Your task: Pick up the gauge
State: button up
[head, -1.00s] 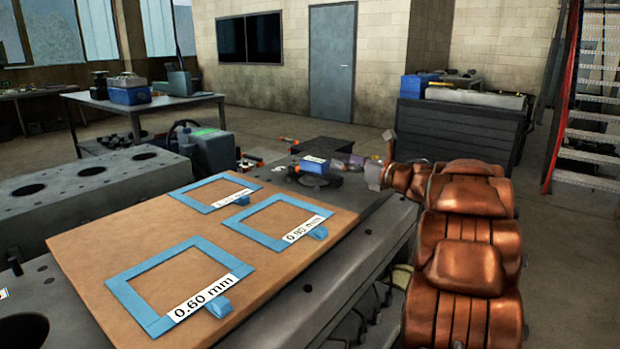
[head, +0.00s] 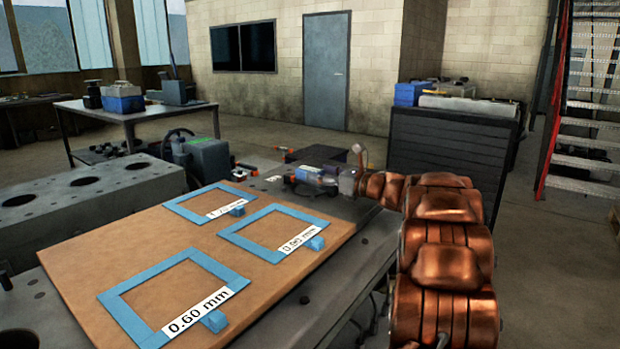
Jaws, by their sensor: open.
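A small blue block with a white top, likely the gauge (head: 306,173), sits on the dark metal surface beyond the far right corner of the wooden board. My copper-coloured arm reaches in from the right. My gripper (head: 327,180) is at the right side of the blue block and overlaps it in the picture. It is open; the fingers are small and blurred, and I cannot tell whether they touch the block. Part of the block and its dark base is hidden by the gripper.
The wooden board (head: 130,248) carries blue frames with labels, including the 0.60 mm frame (head: 135,317), each with a small blue tab. A grey-green box (head: 207,163) stands behind the board. A perforated metal block (head: 85,200) lies left. A dark cabinet (head: 448,150) stands farther back.

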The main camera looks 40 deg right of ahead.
jog(key=shift+w+a, duration=0.1)
jog(key=shift+w, duration=0.25)
grip_shut()
dwell(0.4)
